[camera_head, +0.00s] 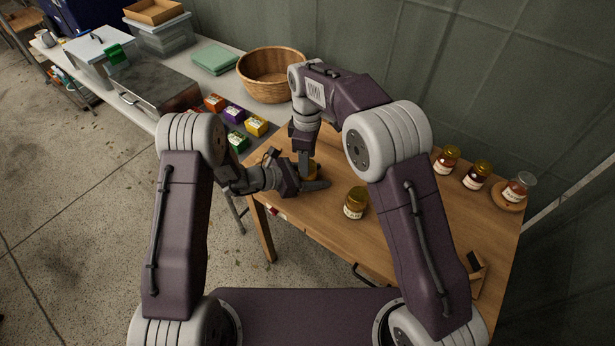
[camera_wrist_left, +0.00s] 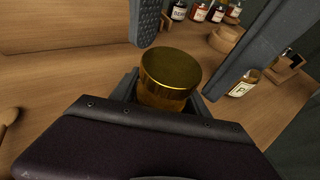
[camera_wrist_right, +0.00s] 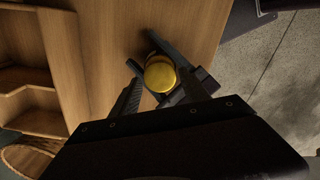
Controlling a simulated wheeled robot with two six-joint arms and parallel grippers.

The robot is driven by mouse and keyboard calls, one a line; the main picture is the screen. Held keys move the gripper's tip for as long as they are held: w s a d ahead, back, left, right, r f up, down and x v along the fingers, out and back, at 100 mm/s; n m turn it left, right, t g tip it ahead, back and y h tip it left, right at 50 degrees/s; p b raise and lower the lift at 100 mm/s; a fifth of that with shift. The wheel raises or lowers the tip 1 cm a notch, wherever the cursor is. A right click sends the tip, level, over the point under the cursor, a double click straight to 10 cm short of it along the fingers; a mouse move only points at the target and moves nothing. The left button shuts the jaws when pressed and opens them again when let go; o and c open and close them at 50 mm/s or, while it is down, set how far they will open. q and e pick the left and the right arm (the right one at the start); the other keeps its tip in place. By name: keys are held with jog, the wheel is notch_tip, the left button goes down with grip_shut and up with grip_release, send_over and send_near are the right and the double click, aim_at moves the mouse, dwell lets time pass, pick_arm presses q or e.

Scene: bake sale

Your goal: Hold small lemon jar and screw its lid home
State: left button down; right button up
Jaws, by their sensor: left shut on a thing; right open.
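A small jar with a gold lid (camera_head: 312,168) stands at the table's left edge, mostly hidden by my arms. My left gripper (camera_head: 314,183) is shut around its body from the side. In the left wrist view the round gold lid (camera_wrist_left: 170,70) sits on top of the golden jar; I cannot tell how tightly it is seated. My right gripper (camera_wrist_right: 160,92) points down from above, open, with its fingers either side of the lid (camera_wrist_right: 160,74). The fingers of my right gripper also show in the left wrist view (camera_wrist_left: 190,45). The jar's label is hidden.
Another gold-lidded jar (camera_head: 355,203) stands to the right on the wooden table (camera_head: 400,235). A wicker basket (camera_head: 270,75) and small coloured boxes (camera_head: 234,114) are on the neighbouring table.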

jog(key=shift+f, duration=0.5)
jog(key=c, duration=1)
jog(key=o, duration=1.3)
jog(key=shift+r, duration=2.3)
